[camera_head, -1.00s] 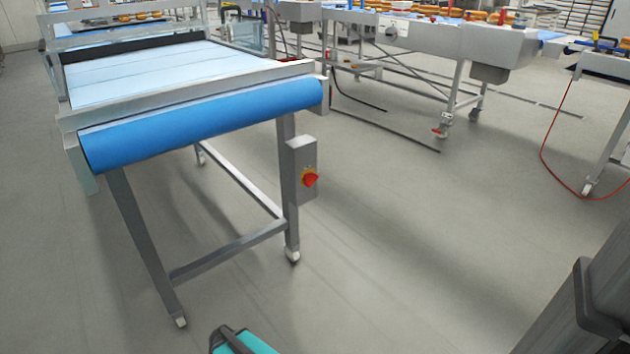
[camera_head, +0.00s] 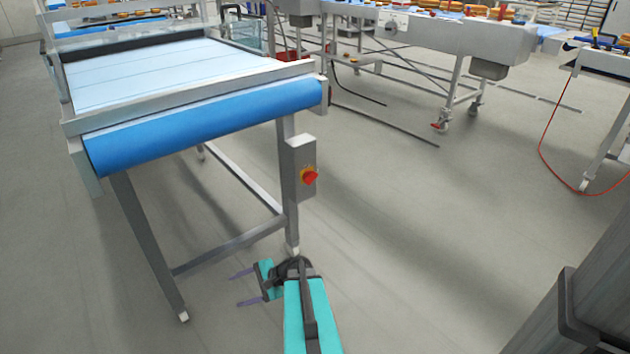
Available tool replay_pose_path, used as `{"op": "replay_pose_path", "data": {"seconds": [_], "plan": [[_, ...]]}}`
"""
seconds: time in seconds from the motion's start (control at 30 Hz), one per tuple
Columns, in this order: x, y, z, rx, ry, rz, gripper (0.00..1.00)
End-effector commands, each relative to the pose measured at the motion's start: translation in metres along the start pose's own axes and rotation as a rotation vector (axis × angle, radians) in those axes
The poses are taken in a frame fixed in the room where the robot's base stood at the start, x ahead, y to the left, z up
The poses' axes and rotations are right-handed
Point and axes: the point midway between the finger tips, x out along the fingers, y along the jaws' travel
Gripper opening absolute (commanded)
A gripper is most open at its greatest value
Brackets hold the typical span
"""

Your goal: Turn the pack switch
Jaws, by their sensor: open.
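The pack switch is a red rotary knob (camera_head: 310,177) on a yellow plate. It sits on a grey box (camera_head: 301,155) fixed to the right leg of the blue-belted conveyor (camera_head: 200,125). My gripper (camera_head: 242,287) is in the lower middle of the view, below and to the left of the switch, near the foot of that leg in the picture. Its two thin fingers point left and stand apart, with nothing between them. It is not touching the switch. The exact angle of the knob is hard to tell.
The conveyor's metal legs and crossbar (camera_head: 230,247) stand close to my gripper. Other conveyors with bread rolls (camera_head: 450,35) stand at the back. A red hose (camera_head: 545,150) hangs at the right. The floor (camera_head: 420,220) right of the switch is clear.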

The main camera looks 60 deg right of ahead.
Motion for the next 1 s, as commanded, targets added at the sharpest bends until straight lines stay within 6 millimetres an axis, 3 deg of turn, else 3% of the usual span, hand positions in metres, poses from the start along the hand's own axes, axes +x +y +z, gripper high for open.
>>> {"op": "replay_pose_path", "data": {"seconds": [0.03, 0.2, 0.37, 0.5, 0.8, 0.9, 1.0], "plan": [[-0.018, -0.017, -0.011, 0.036, 0.012, -0.055, 0.62], [-0.074, -0.063, -0.042, 0.149, 0.033, -0.231, 0.62], [-0.136, -0.101, -0.071, 0.245, 0.048, -0.401, 0.62], [-0.198, -0.127, -0.095, 0.32, 0.056, -0.551, 0.62], [-0.336, -0.163, -0.135, 0.444, 0.058, -0.853, 0.62], [-0.368, -0.167, -0.142, 0.467, 0.054, -0.919, 0.62], [-0.387, -0.169, -0.146, 0.479, 0.051, -0.959, 0.62]]}}
